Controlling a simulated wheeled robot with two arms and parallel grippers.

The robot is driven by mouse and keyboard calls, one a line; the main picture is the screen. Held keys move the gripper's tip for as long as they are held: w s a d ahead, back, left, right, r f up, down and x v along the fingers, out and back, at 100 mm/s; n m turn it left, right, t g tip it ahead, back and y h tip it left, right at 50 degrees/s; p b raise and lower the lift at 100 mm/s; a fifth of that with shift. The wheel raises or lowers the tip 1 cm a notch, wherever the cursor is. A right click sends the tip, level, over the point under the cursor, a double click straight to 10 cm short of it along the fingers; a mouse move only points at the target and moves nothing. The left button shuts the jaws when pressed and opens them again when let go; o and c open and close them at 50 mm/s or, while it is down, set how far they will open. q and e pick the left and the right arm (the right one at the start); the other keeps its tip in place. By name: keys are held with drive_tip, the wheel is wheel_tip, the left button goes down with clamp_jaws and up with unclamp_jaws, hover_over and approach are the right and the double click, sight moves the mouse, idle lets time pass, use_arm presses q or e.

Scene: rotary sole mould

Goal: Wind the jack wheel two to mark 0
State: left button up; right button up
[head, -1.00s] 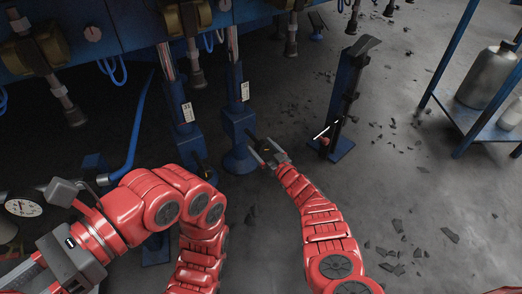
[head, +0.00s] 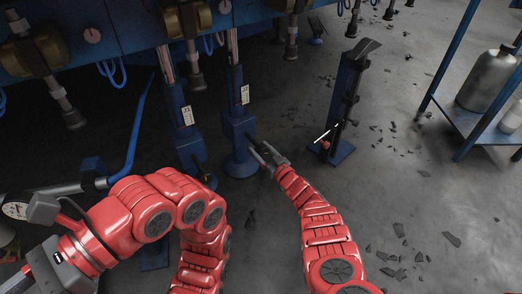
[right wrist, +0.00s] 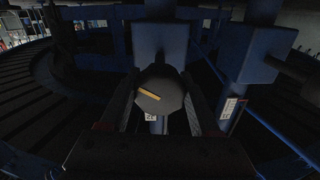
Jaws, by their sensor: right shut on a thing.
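The blue jack (head: 238,127) in the middle has a white label, too small to read surely, and a round foot on the floor. Its dark wheel (right wrist: 158,97) is a knob with a yellow line across its face, tilted down to the right in the right wrist view. My right gripper (head: 262,155) is at the right side of this jack. Its two fingers stand on either side of the wheel and are shut on it. The gripper partly hides the wheel in the head view. No mark 0 is readable.
A second blue jack (head: 188,135) with a white label stands to the left. A blue post stand (head: 345,105) is to the right, and a shelf with a grey cylinder (head: 487,78) at the far right. Dark debris litters the floor. The machine's frame spans the top.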

drive_tip(key=shift+n, duration=0.3)
